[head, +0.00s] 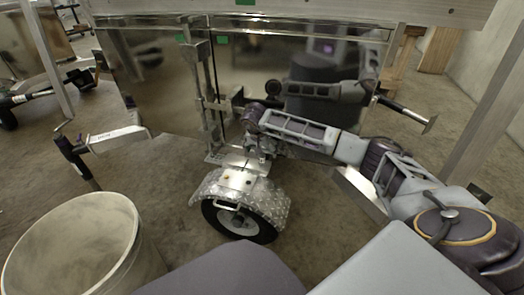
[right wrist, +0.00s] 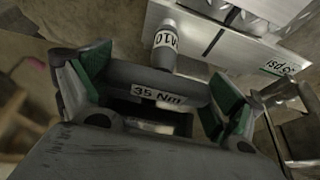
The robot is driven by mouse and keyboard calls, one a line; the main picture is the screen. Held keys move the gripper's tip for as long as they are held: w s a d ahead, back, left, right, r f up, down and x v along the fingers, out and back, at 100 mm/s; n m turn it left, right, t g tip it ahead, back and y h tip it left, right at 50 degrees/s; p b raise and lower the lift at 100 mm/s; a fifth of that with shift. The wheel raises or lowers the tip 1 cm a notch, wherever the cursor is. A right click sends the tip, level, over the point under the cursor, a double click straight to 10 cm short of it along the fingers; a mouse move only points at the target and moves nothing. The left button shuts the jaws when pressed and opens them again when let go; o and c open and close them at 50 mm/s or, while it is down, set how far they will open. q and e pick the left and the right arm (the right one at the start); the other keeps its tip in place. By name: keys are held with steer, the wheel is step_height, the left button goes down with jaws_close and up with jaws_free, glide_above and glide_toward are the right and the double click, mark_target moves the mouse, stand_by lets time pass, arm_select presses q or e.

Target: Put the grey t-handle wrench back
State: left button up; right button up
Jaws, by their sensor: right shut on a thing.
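In the right wrist view, the grey t-handle wrench (right wrist: 125,76) lies crosswise between the two green-padded fingers of my right gripper (right wrist: 155,92). The gripper is shut on its crossbar, which bears a "35 Nm" label. The wrench's stem (right wrist: 166,52) points away toward the top of the view and carries a lettered white label. In the head view, my right gripper (head: 258,140) is by the trailer's upright post, above the wheel; the wrench cannot be made out there. My left gripper is not in view.
The trailer wheel (head: 238,222) has a tread-plate fender (head: 255,195). A labelled metal bracket (head: 118,137) and a dark-handled tool (head: 72,153) are at left. A large bin (head: 75,245) stands front left. A labelled metal plate (right wrist: 225,40) is close beyond the wrench.

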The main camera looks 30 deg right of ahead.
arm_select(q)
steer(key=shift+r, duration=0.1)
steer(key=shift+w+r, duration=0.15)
arm_select(e)
steer(key=o, duration=1.1)
steer(key=shift+f, duration=0.1)
steer(key=shift+o, duration=0.2)
steer(key=shift+v, duration=0.8)
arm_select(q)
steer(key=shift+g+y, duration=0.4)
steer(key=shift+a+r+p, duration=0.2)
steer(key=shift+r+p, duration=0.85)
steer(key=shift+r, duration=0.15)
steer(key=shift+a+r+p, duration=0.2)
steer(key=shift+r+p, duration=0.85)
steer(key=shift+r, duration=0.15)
arm_select(e)
steer(key=v, duration=1)
steer(key=shift+r, duration=0.35)
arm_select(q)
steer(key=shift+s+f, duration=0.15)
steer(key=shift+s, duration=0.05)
